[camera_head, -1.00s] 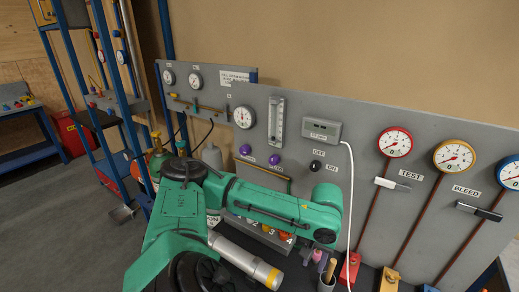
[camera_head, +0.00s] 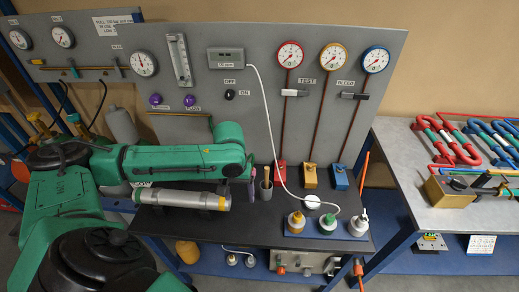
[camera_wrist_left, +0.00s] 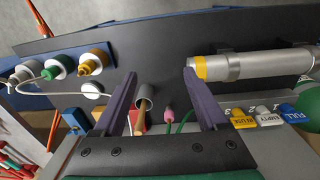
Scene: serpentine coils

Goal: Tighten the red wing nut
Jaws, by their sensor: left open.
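I cannot make out a red wing nut in either view. A red serpentine coil (camera_head: 447,140) lies on the grey-topped bench at the right of the head view, beside a blue coil. My left gripper shows in the left wrist view (camera_wrist_left: 157,84), with its two purple fingers apart and nothing held between them. Below it are a dark cup (camera_head: 265,190) with a wooden handle in it and a small pink-tipped item (camera_wrist_left: 169,113). In the head view my green left arm hides most of this gripper. My right gripper is in neither view.
A silver cylinder (camera_head: 180,198) with a yellow band lies beside my left arm. The grey gauge panel (camera_head: 235,100) rises behind. A brass-coloured block (camera_head: 447,192) sits at the right bench's (camera_head: 395,155) front.

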